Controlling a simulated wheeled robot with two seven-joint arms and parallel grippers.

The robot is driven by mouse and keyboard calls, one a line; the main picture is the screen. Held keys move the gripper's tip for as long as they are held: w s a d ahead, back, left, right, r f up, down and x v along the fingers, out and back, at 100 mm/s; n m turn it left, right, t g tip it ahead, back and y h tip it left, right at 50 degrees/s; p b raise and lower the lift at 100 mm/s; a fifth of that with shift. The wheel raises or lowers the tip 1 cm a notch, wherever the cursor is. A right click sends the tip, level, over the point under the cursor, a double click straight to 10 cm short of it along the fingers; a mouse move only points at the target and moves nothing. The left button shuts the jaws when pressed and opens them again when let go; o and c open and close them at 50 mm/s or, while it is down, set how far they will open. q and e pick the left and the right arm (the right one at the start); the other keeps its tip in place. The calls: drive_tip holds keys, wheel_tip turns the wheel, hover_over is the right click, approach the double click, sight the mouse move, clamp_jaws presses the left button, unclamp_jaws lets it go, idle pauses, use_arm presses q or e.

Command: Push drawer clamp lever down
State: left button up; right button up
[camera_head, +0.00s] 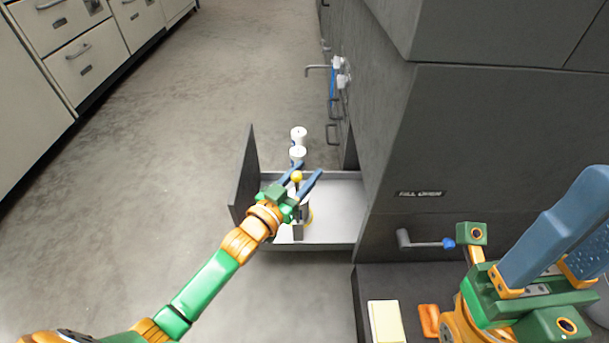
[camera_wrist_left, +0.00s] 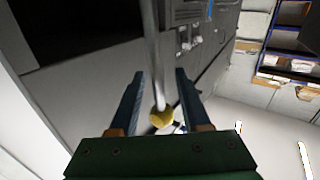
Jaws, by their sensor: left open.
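The open drawer (camera_head: 340,210) sticks out to the left from the dark cabinet, its dark front panel (camera_head: 245,172) at the left. A clamp lever with a yellow ball knob (camera_head: 297,176) stands in it. In the left wrist view the yellow knob (camera_wrist_left: 160,117) sits at the end of a grey rod (camera_wrist_left: 151,55), between my fingers. My left gripper (camera_head: 304,176) is open, with blue fingers on either side of the knob; whether they touch it I cannot tell. The gripper partly hides the clamp's base. My right gripper (camera_head: 562,228) is at the lower right, away from the drawer.
Two white cylinders (camera_head: 298,134) (camera_head: 297,154) stand just beyond the clamp. A grey handle (camera_head: 424,243) with a blue end is on the cabinet. A pale yellow block (camera_head: 386,321) and an orange item (camera_head: 429,320) lie on the dark ledge. Floor left of the drawer is clear.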

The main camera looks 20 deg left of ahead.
use_arm(q)
clamp_jaws()
idle(1.3)
